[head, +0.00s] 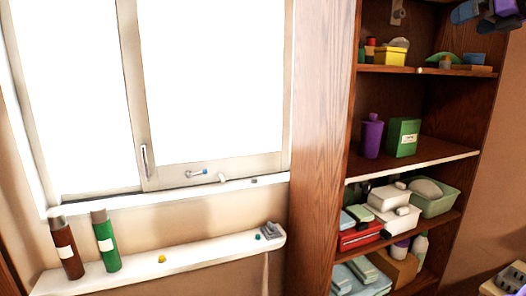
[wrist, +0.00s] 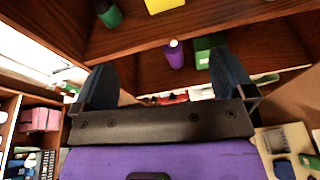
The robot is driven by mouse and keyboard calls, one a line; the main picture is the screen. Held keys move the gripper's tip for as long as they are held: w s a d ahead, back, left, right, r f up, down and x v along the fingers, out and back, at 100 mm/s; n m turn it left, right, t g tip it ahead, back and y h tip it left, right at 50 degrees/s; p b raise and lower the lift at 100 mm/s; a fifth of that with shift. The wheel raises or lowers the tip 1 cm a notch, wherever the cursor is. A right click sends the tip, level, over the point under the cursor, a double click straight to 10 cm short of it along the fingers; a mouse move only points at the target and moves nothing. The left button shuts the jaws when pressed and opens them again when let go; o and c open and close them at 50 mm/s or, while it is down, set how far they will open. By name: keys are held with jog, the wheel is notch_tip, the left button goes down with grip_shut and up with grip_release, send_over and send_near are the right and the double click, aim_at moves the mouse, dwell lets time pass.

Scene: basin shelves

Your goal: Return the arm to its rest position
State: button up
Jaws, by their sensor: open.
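My gripper (wrist: 166,80) shows in the wrist view with its two dark blue fingers spread wide apart. It is open and nothing is between the fingers. In the head view part of my gripper (head: 490,12) shows at the top right corner, in front of the upper part of the wooden shelf unit (head: 325,150). The rest of the arm is out of the head view.
The unit's shelves hold a purple bottle (head: 372,136), a green box (head: 404,137), a yellow box (head: 391,56) and a green basin (head: 436,204). Two bottles stand on the white ledge (head: 205,252) under the window. A light surface (head: 490,288) shows at the bottom right.

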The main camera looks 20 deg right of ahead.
jog(key=w+a+r+m+t+h, duration=0.2)
jog(key=a+m+t+h, duration=0.3)
jog(key=m, duration=0.7)
jog(key=s+a+f+m+g+y, duration=0.1)
jog(key=s+a+f+m+g, duration=0.3)
jog(key=a+f+m, duration=0.3)
jog(key=s+a+f+m+g+y, duration=0.1)
jog(key=s+a+f+m+g, duration=0.4)
jog(key=a+f, duration=0.7)
jog(key=s+a+f+m+g+y, duration=0.1)
jog(key=s+a+f+m+g, duration=0.4)
jog(key=f, duration=0.8)
jog(key=s+a+m, duration=0.3)
jog(key=a+m, duration=0.2)
jog(key=m, duration=0.1)
jog(key=shift+f+y, duration=0.2)
jog(key=shift+y, duration=0.2)
